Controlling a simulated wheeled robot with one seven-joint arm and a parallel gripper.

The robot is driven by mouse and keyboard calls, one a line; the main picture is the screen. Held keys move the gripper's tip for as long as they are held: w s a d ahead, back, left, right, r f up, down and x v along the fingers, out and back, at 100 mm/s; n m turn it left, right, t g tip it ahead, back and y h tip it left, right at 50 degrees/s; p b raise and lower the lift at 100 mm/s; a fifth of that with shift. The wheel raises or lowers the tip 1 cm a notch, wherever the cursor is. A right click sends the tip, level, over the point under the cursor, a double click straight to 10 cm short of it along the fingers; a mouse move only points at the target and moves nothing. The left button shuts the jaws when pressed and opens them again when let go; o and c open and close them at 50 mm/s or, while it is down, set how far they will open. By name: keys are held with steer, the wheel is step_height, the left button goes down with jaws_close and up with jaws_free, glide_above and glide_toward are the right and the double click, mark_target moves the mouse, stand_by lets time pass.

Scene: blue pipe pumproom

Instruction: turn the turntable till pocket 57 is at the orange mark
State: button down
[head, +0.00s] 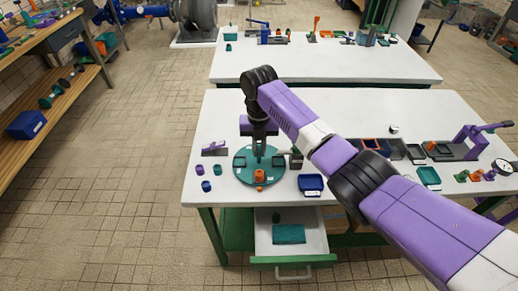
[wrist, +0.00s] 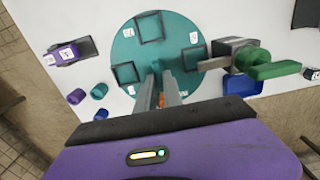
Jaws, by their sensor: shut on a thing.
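The teal round turntable (head: 242,175) lies on the white bench, with dark square-framed pockets and small white labels on it. It fills the middle of the wrist view (wrist: 170,72), where the label numbers are too small to read surely. My gripper (head: 259,153) points down at the disc's middle; its two fingers (wrist: 158,70) are close together there, shut on a part of the turntable that they mostly hide. An orange piece (head: 259,176) stands at the disc's near side; some orange shows between the fingers in the wrist view. I cannot tell which pocket is there.
Left of the disc are a purple-and-grey fixture (head: 214,149) and several small purple and teal cups (head: 205,186). On the right are a blue bin (head: 311,184) and, in the wrist view, a green-handled device (wrist: 255,62) close to the rim. An open drawer (head: 290,240) is below.

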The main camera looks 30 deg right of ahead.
mark_target(259, 152)
stand_by(0.4)
steer(key=c, duration=1.5)
jaws_free()
steer(key=shift+r+b, duration=0.45)
steer(key=shift+r, duration=3.45)
